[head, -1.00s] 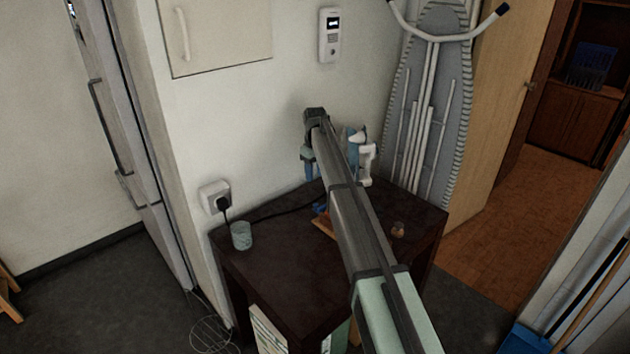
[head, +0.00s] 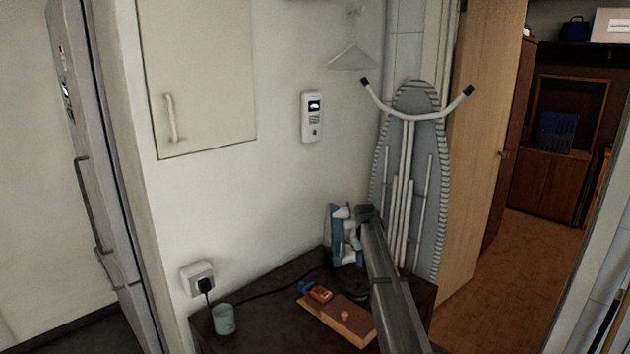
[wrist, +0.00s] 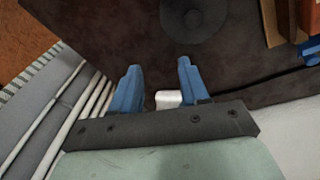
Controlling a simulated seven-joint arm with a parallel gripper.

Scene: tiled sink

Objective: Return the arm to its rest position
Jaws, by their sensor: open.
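My arm reaches over the dark table from the lower right in the head view. My gripper (head: 362,258) is at its far end, just right of the blue and white iron (head: 342,235); the arm hides much of it. In the wrist view my gripper's (wrist: 158,82) two blue fingers are apart, with nothing held between them. A small white thing (wrist: 168,99) shows past the fingers; I cannot tell what it is part of. A dark round thing (wrist: 195,20) lies on the table beyond the fingertips.
The dark table (head: 265,290) bears a wooden board (head: 340,318) with a red item (head: 320,293), and a pale green cup (head: 223,319). The ironing board (head: 415,175) leans behind at the right. A black cord (head: 255,297) runs to the wall socket (head: 198,278).

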